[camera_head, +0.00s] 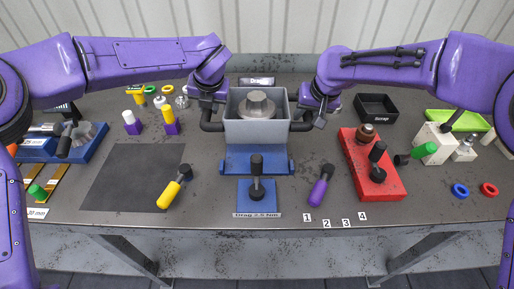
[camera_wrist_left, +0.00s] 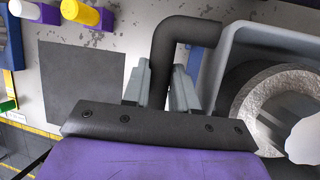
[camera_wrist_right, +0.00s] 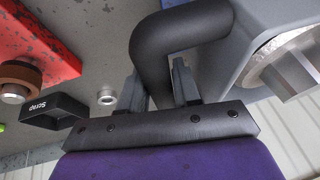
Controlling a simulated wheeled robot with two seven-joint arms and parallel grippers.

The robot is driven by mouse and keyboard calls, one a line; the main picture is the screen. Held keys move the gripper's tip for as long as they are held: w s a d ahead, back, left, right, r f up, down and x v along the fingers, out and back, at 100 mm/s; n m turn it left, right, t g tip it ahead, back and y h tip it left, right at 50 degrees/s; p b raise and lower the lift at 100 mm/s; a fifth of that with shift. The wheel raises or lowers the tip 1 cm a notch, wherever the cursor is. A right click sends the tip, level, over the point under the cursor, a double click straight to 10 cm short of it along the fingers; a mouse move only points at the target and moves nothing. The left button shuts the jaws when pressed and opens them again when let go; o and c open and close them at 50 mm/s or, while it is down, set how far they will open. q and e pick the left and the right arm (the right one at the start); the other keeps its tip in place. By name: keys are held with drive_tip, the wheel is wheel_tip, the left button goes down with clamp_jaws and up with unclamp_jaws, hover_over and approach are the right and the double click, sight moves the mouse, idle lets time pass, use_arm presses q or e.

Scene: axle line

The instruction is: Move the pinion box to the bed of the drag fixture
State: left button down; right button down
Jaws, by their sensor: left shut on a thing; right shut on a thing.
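The pinion box (camera_head: 257,132) is an open grey box with a dark handle on each side and a metal pinion (camera_head: 257,104) inside. My left gripper (camera_head: 207,115) is shut on its left handle (camera_wrist_left: 185,30), and my right gripper (camera_head: 307,117) is shut on its right handle (camera_wrist_right: 165,45). The box looks level. The blue drag fixture (camera_head: 257,160), with a black-knobbed lever and a "Drag" label in front, shows just below the box in the head view. The box hides the rear of its bed; I cannot tell whether they touch.
A dark mat (camera_head: 130,178) lies at left, with a yellow-handled tool (camera_head: 172,190) at its right edge. A purple-handled tool (camera_head: 320,188) and a red fixture (camera_head: 378,180) are at right. The black scrap tray (camera_head: 376,107) stands behind the red fixture.

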use_arm(q)
drive_tip(key=shift+s+f+b, duration=0.2)
drive_tip(key=shift+f+b, duration=0.35)
drive_tip(key=shift+f, duration=0.1)
drive_tip(key=shift+s+f+b, duration=0.15)
drive_tip(key=shift+f+b, duration=0.4)
drive_tip(key=shift+f, duration=0.2)
drive_tip(key=shift+w+f, duration=0.1)
drive_tip(key=shift+w, duration=0.25)
drive_tip(key=shift+s, duration=0.1)
